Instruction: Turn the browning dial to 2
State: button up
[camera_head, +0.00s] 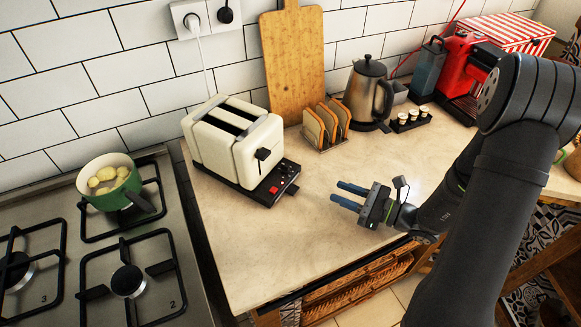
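A cream two-slot toaster (235,140) stands on a black base at the left end of the counter. Its dark lever (263,154) is on the end facing my gripper. Below it, the black control panel (278,184) carries a red button (273,190) and small dark controls. The browning dial and its numbers are too small to make out. My gripper (339,192) has two blue fingers pointing left toward the panel. The fingers are apart with nothing between them. The gripper is to the right of the toaster, clear of it.
A toast rack (326,127), wooden board (292,65), kettle (368,93) and red coffee machine (460,65) stand along the back wall. A green pot (114,193) sits on the hob at left. The counter between toaster and gripper is clear.

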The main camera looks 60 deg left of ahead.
aim_at(290, 174)
jog(key=shift+w+d+f+m+t+y, duration=0.1)
jog(key=shift+w+f+m+t+y, duration=0.3)
jog(key=shift+m, duration=0.1)
jog(key=x, duration=1.7)
jog(key=shift+s+r, duration=0.1)
jog(key=shift+s, duration=0.05)
grip_shut()
